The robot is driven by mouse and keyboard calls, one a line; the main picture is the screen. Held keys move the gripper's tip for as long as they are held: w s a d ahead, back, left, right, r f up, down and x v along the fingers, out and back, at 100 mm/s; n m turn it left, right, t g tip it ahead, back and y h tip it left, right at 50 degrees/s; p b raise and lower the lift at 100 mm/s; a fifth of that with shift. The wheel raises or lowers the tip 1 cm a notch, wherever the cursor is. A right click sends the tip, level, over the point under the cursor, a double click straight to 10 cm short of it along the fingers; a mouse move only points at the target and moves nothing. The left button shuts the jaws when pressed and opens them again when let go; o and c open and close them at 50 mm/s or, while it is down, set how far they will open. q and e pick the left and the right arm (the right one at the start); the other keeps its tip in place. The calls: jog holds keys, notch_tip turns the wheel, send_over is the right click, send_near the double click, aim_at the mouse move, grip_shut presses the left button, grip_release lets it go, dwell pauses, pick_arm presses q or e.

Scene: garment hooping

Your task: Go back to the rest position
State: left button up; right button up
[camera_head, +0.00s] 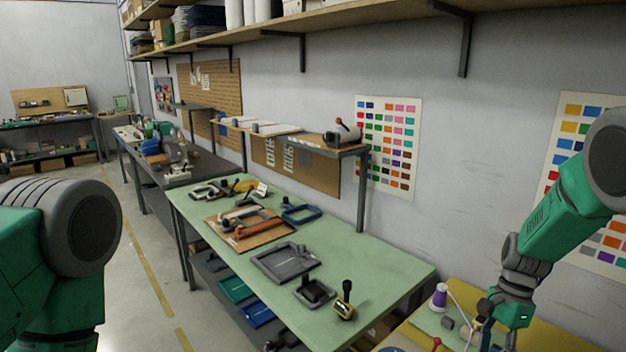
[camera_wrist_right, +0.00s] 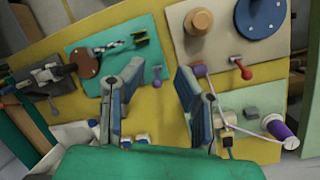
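My right gripper (camera_wrist_right: 158,78) shows in the right wrist view with its two fingers apart and nothing between them. It hangs above a yellow table (camera_wrist_right: 172,38), and I cannot tell the exact height. In the head view my right arm comes down from the upper right to this yellow table (camera_head: 565,318) at the bottom right. The fingers are hard to make out there. Of my left arm only a green and grey part shows at the left edge of the head view. My left gripper is out of view.
A green table (camera_head: 385,275) holding frames and tools runs along the wall. On the yellow table are a purple thread spool (camera_wrist_right: 283,130), a teal board (camera_wrist_right: 118,66) and a beige board (camera_wrist_right: 225,60) with knobs. A shelf (camera_head: 350,28) runs overhead. The floor at left is clear.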

jog(key=s+f+n+h, duration=0.1)
jog(key=s+f+n, duration=0.1)
jog(key=s+f, duration=0.2)
jog(key=s+f+n+h, duration=0.1)
jog(key=s+f+n, duration=0.2)
jog(key=s+f, duration=0.2)
jog(key=s+a+f+n+h, duration=0.1)
jog(key=s+f+n, duration=0.1)
jog(key=s+f, duration=0.3)
jog(key=shift+s+f+n, duration=0.1)
jog(key=shift+s+n, duration=0.3)
jog(key=shift+s, duration=1.75)
jog(key=s+a+r+n+t, duration=0.1)
jog(key=s+a+n, duration=0.25)
jog(key=s, duration=0.45)
jog(key=s+a+n+t, duration=0.1)
jog(key=s+a+n, duration=0.1)
jog(key=s+n, duration=0.35)
pick_arm(q)
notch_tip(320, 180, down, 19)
jog(key=b, duration=1.8)
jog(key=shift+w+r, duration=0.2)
pick_arm(e)
notch_tip(320, 180, down, 18)
jog(key=a+t, duration=0.1)
jog(key=shift+w+a+r+y, duration=0.2)
jog(key=shift+w+y, duration=0.1)
jog(key=shift+w, duration=0.1)
jog(key=shift+w, duration=0.1)
